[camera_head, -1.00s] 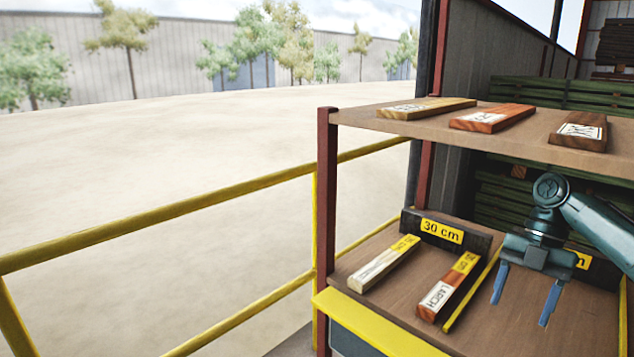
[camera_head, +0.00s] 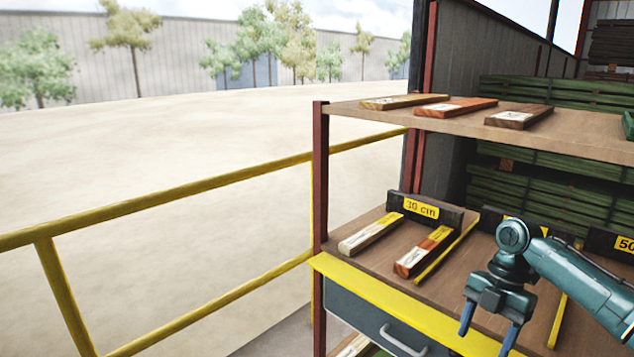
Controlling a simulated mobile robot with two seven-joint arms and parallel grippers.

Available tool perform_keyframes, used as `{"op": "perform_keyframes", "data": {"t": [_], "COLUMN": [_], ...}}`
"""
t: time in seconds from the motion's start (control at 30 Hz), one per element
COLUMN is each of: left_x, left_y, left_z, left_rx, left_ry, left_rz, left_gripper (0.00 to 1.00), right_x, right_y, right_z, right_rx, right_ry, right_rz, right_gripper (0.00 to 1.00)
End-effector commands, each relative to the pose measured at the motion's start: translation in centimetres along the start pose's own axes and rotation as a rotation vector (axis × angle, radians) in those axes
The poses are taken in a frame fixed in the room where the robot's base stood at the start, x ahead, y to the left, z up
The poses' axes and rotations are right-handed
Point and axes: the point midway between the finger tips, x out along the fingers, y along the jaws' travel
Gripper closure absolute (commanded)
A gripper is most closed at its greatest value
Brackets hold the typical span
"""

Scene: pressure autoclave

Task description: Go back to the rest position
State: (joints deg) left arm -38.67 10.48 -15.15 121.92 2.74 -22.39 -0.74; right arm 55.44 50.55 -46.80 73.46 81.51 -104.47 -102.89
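My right gripper (camera_head: 488,338) is at the lower right, in front of the lower shelf and its yellow front edge. Its blue fingers point down and stand apart, with nothing seen between them. The forearm comes in from the right edge. My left gripper is not in view. On the lower shelf (camera_head: 452,268), left of the gripper, lie a pale wooden plank (camera_head: 371,233) and a reddish plank (camera_head: 423,250) with yellow labels. A block with a yellow "30 cm" sign (camera_head: 421,208) stands behind them.
The upper shelf (camera_head: 560,135) holds several labelled planks. A red-brown post (camera_head: 320,190) marks the shelf's left side. Yellow railing (camera_head: 160,202) runs across the left. A drawer with a handle (camera_head: 400,338) is below the lower shelf. Yellow strips (camera_head: 445,250) divide the shelf.

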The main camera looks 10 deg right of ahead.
Motion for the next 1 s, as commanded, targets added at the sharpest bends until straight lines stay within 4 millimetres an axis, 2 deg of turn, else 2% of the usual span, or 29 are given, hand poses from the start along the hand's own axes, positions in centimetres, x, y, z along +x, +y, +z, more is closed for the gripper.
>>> {"op": "perform_keyframes", "data": {"t": [0.03, 0.17, 0.27, 0.3, 0.4, 0.5, 0.6, 0.7, 0.8, 1.0], "left_x": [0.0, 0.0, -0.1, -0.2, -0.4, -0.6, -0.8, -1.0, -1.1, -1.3], "left_y": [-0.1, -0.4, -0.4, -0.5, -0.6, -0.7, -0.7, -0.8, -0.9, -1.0], "left_z": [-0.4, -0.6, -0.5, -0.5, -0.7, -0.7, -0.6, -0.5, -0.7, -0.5], "left_rx": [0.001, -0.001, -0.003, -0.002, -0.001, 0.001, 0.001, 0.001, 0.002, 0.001], "left_ry": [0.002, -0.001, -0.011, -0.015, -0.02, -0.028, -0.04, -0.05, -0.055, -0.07], "left_rz": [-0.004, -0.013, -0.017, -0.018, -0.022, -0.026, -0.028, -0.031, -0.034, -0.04], "left_gripper": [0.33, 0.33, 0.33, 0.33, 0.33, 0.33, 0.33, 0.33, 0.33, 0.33], "right_x": [2.4, 8.4, 13.6, 15.6, 20.0, 23.1, 24.9, 25.6, 25.1, 23.1], "right_y": [0.7, 2.6, 3.9, 4.3, 4.8, 4.8, 4.2, 2.9, 1.1, -2.8], "right_z": [-0.7, -2.5, -5.0, -6.3, -9.7, -13.2, -16.4, -19.1, -21.1, -22.7], "right_rx": [0.03, 0.139, 0.247, 0.297, 0.437, 0.593, 0.765, 0.947, 1.128, 1.385], "right_ry": [-0.012, -0.052, -0.061, -0.055, -0.02, 0.048, 0.137, 0.238, 0.342, 0.491], "right_rz": [0.005, 0.068, 0.154, 0.197, 0.317, 0.446, 0.574, 0.701, 0.825, 1.016], "right_gripper": [0.38, 0.38, 0.38, 0.38, 0.38, 0.38, 0.38, 0.38, 0.38, 0.38]}}
